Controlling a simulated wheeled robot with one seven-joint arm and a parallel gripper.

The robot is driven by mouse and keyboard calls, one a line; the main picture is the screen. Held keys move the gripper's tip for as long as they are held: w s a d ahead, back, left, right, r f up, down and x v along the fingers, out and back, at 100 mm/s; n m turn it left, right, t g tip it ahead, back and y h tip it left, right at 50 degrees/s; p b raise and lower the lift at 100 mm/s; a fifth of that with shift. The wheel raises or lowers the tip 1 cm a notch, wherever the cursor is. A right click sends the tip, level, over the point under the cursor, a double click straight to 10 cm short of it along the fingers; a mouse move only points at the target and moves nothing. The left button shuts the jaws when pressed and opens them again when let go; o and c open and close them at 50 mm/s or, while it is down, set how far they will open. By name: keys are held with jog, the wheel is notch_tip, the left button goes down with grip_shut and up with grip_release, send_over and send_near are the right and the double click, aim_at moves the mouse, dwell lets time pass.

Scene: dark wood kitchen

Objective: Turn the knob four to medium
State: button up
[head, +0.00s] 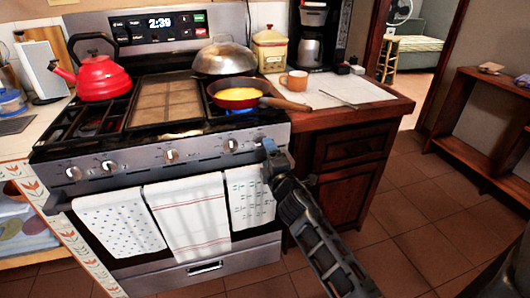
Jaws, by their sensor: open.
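The stove's front panel (140,161) carries a row of round knobs. The fourth visible knob from the left (231,146) is near the panel's right end; its pointer setting is too small to read. The other knobs are the first (73,173), the second (109,166) and the third (171,156). My gripper (269,147) is in front of the panel's right end, to the right of the fourth visible knob and apart from it in the picture. It is open and nothing shows in it. It hides the panel behind it.
A red pan (238,102) with yellow food sits on the right front burner, with blue flame beneath. Its handle (286,103) points toward the right counter (345,88). A red kettle (103,78) stands at left. Towels (187,215) hang below the knobs. Floor at right is clear.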

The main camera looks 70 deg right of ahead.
jog(key=shift+v, duration=1.3)
jog(key=s+a+f+m+t+y, duration=0.15)
jog(key=s+a+y, duration=0.25)
jog(key=a, duration=0.7)
jog(key=s+a+f+t+y, duration=0.2)
jog(key=s+a+y, duration=0.25)
jog(key=a, duration=0.75)
jog(key=s+a+r+m+y, duration=0.5)
jog(key=s+a+r, duration=0.4)
jog(key=s+a, duration=0.5)
jog(key=shift+s+r+m, duration=0.25)
jog(key=shift+r+m, duration=0.1)
jog(key=shift+m, duration=0.4)
